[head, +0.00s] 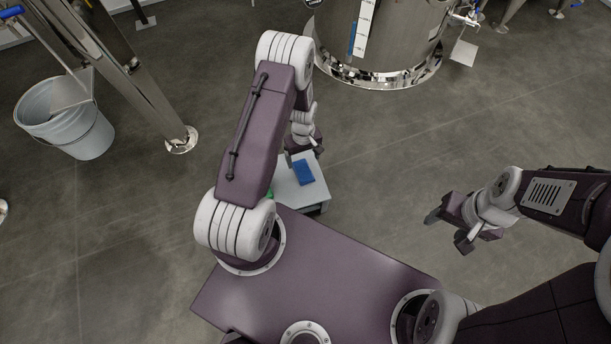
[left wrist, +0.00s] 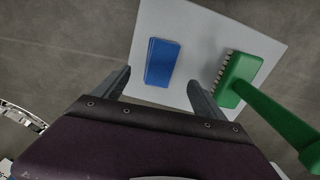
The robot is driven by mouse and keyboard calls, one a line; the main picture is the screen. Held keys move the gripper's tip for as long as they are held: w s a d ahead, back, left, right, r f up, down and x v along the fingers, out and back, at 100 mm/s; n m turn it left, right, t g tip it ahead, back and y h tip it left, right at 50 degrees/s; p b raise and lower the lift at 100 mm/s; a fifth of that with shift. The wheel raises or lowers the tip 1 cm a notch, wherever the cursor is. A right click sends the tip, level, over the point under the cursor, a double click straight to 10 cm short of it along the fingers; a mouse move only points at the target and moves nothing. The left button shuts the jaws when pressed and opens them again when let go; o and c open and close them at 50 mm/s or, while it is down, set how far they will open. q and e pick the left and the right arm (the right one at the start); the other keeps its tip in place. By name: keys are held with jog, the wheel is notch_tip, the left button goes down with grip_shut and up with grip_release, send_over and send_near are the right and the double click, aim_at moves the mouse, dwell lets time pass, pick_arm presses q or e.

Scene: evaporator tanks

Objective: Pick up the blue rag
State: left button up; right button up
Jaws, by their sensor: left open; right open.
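The blue rag (head: 303,172) is a small flat folded rectangle lying on a small white table (head: 315,194) in front of my base. In the left wrist view the rag (left wrist: 162,62) lies ahead of my left gripper (left wrist: 160,88), between the lines of its two open fingers and nearer the left one. My left gripper (head: 304,155) is above the table's far side in the head view, partly hidden by its own arm; its fingers look empty. My right gripper (head: 452,228) is open and empty over the floor at the right, away from the table.
A green brush (left wrist: 240,79) lies on the white table right of the rag, its handle pointing toward the lower right; a bit shows in the head view (head: 270,193). A metal bucket (head: 75,135) and tank leg (head: 150,95) stand left, a steel tank (head: 385,40) behind. The floor right is clear.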

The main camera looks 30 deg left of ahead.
aim_at(304, 169)
pick_arm(q)
notch_tip(304, 169, down, 4)
jog(key=b, duration=0.3)
notch_tip(304, 169, down, 5)
jog(key=b, duration=0.4)
jog(key=shift+f+b, duration=0.1)
jog(key=shift+b, duration=0.3)
jog(key=shift+r, duration=0.2)
jog(key=c, duration=1.5)
jog(key=shift+r+p, duration=0.35)
jog(key=shift+p, duration=0.2)
notch_tip(304, 169, up, 5)
jog(key=p, duration=0.4)
jog(key=shift+f, duration=0.15)
jog(key=s+d+r+p, duration=0.5)
jog(key=d, duration=0.5)
jog(key=shift+d+r+p, duration=0.25)
jog(key=shift+r+p, duration=0.05)
jog(key=shift+p, duration=0.1)
jog(key=o, duration=0.9)
jog(key=shift+s, duration=0.1)
jog(key=shift+c, duration=0.2)
jog(key=c, duration=0.7)
jog(key=shift+o, duration=0.2)
